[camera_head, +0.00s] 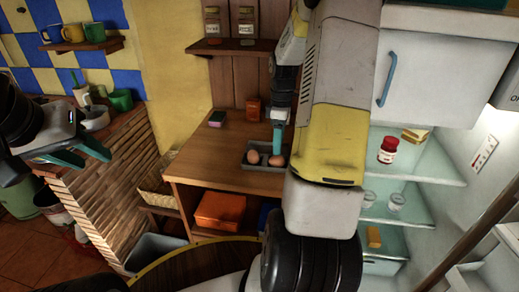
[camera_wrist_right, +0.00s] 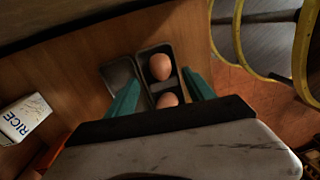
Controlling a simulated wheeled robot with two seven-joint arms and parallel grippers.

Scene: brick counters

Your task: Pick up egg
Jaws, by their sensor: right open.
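Two brown eggs sit in a dark tray (camera_head: 262,168) on the wooden counter; the left egg (camera_head: 253,156) and the right egg (camera_head: 277,160) lie side by side. In the right wrist view, one egg (camera_wrist_right: 160,67) is further off and the other egg (camera_wrist_right: 167,101) is closer, partly hidden by my gripper body. My right gripper (camera_wrist_right: 160,78) is open, its teal fingers on either side of the tray's egg compartments. In the head view, my right gripper (camera_head: 278,142) is above the right egg. My left gripper (camera_head: 95,160) is open and empty at far left.
A rice box (camera_wrist_right: 24,118) lies left in the wrist view. A small brown box (camera_head: 253,109) and a dark pink-and-green item (camera_head: 217,118) stand behind the tray. An orange box (camera_head: 220,211) sits on the shelf below. An open fridge (camera_head: 415,170) is at right.

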